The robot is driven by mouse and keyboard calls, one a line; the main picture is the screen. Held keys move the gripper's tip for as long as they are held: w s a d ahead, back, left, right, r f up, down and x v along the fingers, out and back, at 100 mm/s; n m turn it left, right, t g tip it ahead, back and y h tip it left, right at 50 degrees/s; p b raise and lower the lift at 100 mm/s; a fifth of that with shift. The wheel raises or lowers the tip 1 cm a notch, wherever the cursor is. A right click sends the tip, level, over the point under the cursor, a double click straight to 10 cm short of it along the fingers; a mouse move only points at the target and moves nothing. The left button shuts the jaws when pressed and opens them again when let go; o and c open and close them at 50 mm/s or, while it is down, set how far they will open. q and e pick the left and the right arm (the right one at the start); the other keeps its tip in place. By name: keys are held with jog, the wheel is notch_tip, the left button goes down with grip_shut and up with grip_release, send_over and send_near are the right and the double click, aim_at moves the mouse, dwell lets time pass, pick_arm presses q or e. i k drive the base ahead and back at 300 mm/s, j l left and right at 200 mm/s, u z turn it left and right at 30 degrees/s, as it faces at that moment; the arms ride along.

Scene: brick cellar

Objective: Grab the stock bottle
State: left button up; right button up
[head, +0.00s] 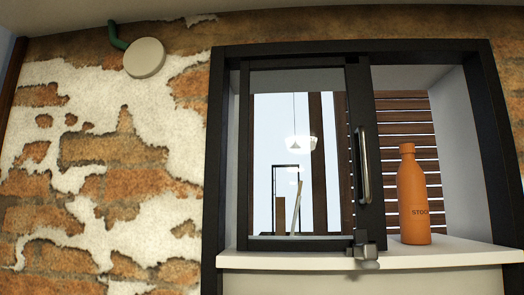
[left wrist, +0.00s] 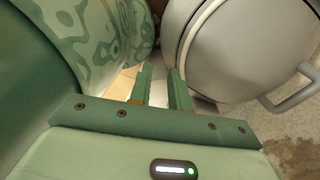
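The orange stock bottle (head: 413,195) stands upright on the white window sill (head: 450,250) in the head view, at the right. Dark lettering shows on its lower part. It stands in the open right part of the window, just right of the black sliding sash (head: 365,150) with its upright handle. My left gripper (left wrist: 161,72) shows only in the left wrist view. Its two green fingers are apart with nothing between them, pointing down past a grey metal vessel, and the bottle is not in that view. My right gripper is in neither view.
A black window frame (head: 216,165) surrounds the opening. A small grey metal piece (head: 363,247) sits at the sash's lower corner. In the left wrist view, a rounded grey metal vessel (left wrist: 235,50) with a bar handle is close by, and a green patterned surface (left wrist: 100,40) is on the left.

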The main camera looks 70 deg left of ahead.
aim_at(414, 215)
jog(key=u, duration=1.8)
jog(key=k+l+u, duration=0.1)
jog(key=l, duration=0.3)
jog(key=k+l+u, duration=0.1)
jog(key=l, duration=0.3)
jog(key=k+l+u, duration=0.15)
jog(key=l, duration=0.25)
jog(key=k+l+u, duration=0.1)
jog(key=l, duration=0.3)
